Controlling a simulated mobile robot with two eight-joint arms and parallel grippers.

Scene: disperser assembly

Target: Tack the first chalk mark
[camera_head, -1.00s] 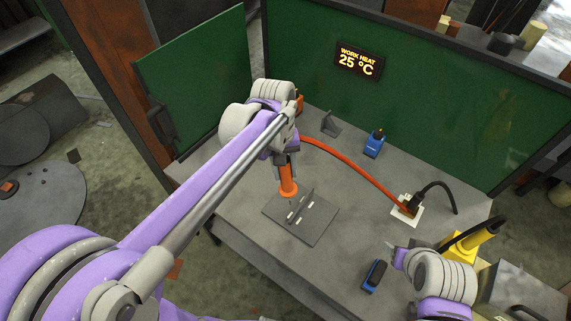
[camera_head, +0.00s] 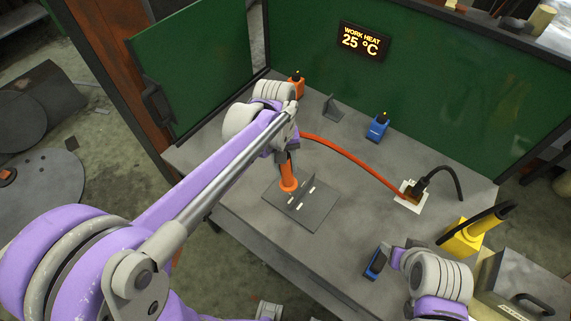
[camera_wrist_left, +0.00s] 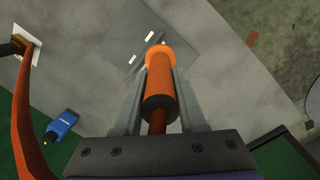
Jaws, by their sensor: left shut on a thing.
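My left gripper (camera_head: 286,155) is shut on an orange torch-like tool (camera_head: 289,174), which points down at a grey plate (camera_head: 315,217) with an upright fin (camera_head: 303,199). In the left wrist view the tool (camera_wrist_left: 160,85) lies between the fingers. Its tip is close beside a short white chalk mark (camera_wrist_left: 150,36); a second mark (camera_wrist_left: 133,32) lies nearby. I cannot tell whether the tip touches. My right gripper (camera_head: 386,249) is near a blue block (camera_head: 373,264) at the front right; its fingers are mostly hidden.
An orange hose (camera_head: 350,157) runs across the table to a white-plated socket (camera_head: 411,204) with a black plug. A blue device (camera_head: 377,127) and a grey bracket (camera_head: 333,107) stand at the back. A yellow tool stand (camera_head: 464,238) is at right. Green screens enclose the back.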

